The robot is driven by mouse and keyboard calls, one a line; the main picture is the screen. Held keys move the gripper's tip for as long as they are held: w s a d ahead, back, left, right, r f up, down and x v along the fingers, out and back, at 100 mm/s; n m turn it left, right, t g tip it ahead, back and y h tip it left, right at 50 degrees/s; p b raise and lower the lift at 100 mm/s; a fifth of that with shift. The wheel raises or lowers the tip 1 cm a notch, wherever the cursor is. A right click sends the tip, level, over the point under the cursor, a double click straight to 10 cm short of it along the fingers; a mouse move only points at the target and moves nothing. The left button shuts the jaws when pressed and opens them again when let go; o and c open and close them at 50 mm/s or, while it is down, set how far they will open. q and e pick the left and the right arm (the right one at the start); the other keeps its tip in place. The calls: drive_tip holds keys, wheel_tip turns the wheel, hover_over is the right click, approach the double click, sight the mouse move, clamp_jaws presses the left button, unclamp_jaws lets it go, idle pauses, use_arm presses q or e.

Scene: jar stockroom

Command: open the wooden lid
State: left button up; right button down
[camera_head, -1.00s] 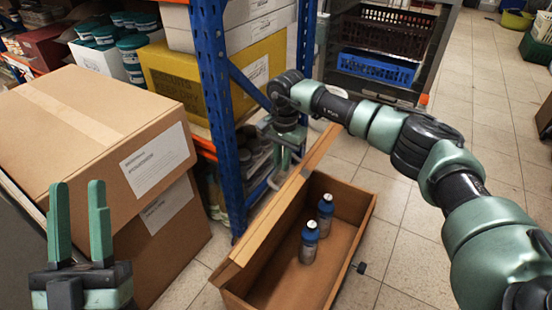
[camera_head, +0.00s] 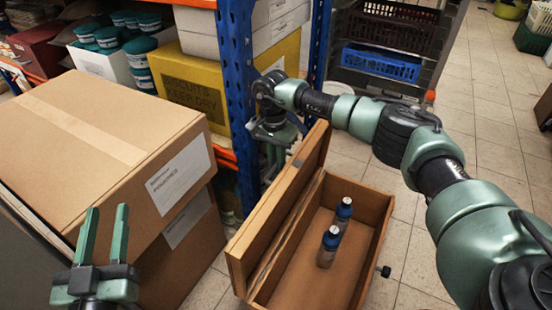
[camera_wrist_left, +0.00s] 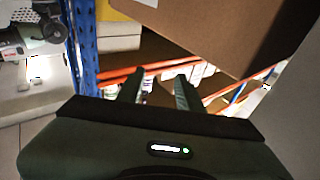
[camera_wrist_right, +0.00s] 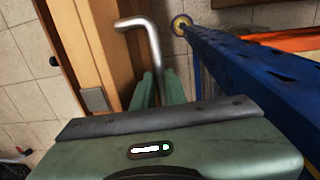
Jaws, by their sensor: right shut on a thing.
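The wooden lid (camera_head: 281,204) stands raised along the left side of a wooden box (camera_head: 375,208), leaning left, away from the opening. Two bottles with blue caps (camera_head: 328,246) (camera_head: 343,213) stand inside. My right gripper (camera_head: 274,152) is behind the lid's far part, partly hidden by it. In the right wrist view its fingers (camera_wrist_right: 158,88) are shut on a bent metal handle (camera_wrist_right: 153,38) beside the wooden lid (camera_wrist_right: 83,45). My left gripper (camera_head: 104,235) is open and empty in front of the cardboard boxes; its fingers (camera_wrist_left: 160,88) also show apart in the left wrist view.
A blue shelf post (camera_head: 238,95) stands close to my right gripper and the lid. Stacked cardboard boxes (camera_head: 110,140) fill the left side. A cabinet with a blue crate (camera_head: 382,64) is at the back. Tiled floor (camera_head: 420,265) is clear right of the box.

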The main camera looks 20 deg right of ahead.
drive_tip(key=shift+s+a+f, duration=0.1)
drive_tip(key=shift+s+f, duration=0.15)
drive_tip(key=shift+f, duration=0.05)
drive_tip(key=c, duration=1.5)
unclamp_jaws()
drive_tip(key=shift+o, duration=0.2)
drive_tip(key=shift+w+r, duration=0.1)
drive_tip(key=shift+w, duration=0.05)
